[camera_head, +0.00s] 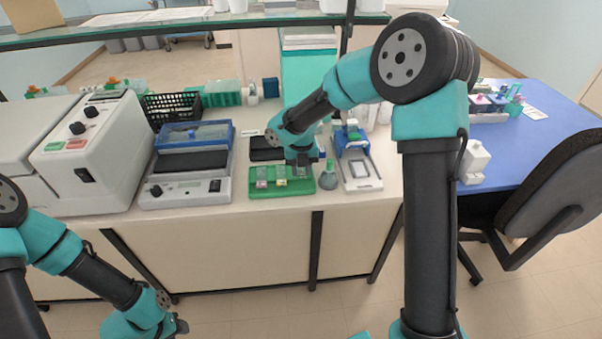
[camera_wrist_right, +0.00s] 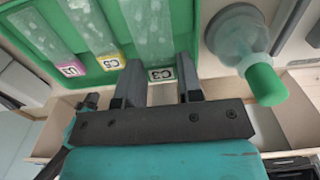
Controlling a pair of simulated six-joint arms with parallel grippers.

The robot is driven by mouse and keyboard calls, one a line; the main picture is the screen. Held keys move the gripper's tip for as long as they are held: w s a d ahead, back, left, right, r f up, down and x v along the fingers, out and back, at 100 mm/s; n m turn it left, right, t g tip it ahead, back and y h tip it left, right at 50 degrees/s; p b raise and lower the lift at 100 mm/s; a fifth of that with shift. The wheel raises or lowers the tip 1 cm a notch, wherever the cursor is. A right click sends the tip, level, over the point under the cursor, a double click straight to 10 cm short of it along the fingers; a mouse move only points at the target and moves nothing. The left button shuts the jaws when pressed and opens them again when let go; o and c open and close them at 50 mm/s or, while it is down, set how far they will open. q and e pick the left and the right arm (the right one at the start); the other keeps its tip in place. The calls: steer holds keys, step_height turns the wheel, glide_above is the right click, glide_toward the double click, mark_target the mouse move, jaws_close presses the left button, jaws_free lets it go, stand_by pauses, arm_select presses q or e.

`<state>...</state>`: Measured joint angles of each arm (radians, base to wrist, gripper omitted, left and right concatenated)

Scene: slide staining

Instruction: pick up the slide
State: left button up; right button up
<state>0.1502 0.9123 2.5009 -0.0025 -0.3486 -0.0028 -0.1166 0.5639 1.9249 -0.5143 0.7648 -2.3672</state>
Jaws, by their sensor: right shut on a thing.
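A green tray (camera_head: 267,192) on the bench holds several glass slides. In the right wrist view, the tray (camera_wrist_right: 189,22) has three slides side by side: one with a pink label (camera_wrist_right: 70,69), one with a yellow label (camera_wrist_right: 110,62) and one with a whitish label marked C3 (camera_wrist_right: 162,74). My right gripper (camera_head: 302,166) is low over the tray's right part. In the wrist view its fingers (camera_wrist_right: 160,80) are on either side of the C3 slide's label end, shut on it. My left gripper (camera_head: 180,326) is low at the left, away from the tray; its jaws cannot be made out.
A blue and white device (camera_head: 360,172) is farther right. A grey device with a blue lid (camera_head: 190,190) stands left.

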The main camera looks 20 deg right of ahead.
steer(key=shift+s+a+r, duration=0.15)
steer(key=shift+s+r, duration=0.15)
steer(key=shift+r, duration=0.05)
steer(key=s+a, duration=0.3)
steer(key=s, duration=0.4)
steer(key=s+a+r, duration=0.1)
steer(key=s+a, duration=0.2)
steer(key=s, duration=0.4)
steer(key=shift+r, duration=0.2)
